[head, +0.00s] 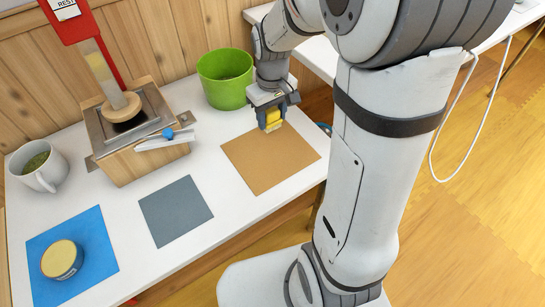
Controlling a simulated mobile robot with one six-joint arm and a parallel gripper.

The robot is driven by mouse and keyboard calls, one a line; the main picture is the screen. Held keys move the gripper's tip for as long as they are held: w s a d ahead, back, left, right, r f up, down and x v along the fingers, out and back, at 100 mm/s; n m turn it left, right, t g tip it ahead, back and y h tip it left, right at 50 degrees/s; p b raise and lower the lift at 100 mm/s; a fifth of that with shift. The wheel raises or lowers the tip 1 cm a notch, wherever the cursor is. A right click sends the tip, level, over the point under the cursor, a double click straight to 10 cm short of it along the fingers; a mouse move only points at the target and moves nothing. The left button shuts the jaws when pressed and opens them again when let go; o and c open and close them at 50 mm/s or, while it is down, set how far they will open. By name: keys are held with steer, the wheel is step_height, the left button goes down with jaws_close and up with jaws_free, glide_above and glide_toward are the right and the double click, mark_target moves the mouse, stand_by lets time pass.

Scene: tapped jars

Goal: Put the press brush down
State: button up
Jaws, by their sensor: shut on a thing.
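My gripper (271,108) points down near the far edge of the brown mat (268,165). It is shut on a small yellow block-like thing, which I take to be the press brush (273,119). The brush's upper part is hidden between the dark fingers. Its lower end shows against the far edge of the mat, and I cannot tell whether it touches the mat or hangs just above it.
A green pot (225,82) stands close left of my gripper. The wooden press (150,165) with its red lever (68,18) stands further left. A mug (38,168), a grey mat (175,210) and a yellow-lidded jar (61,259) on a blue mat (102,265) are also there. Most of the brown mat is clear.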

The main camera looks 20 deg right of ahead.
mark_target(273, 151)
steer(key=shift+s+r, duration=0.2)
steer(key=shift+s, duration=0.2)
steer(key=shift+f, duration=0.1)
step_height(273, 151, down, 10)
steer(key=b, duration=0.3)
steer(key=shift+r, duration=0.25)
steer(key=o, duration=1)
steer(key=shift+f+b, duration=0.25)
steer(key=shift+b, duration=0.2)
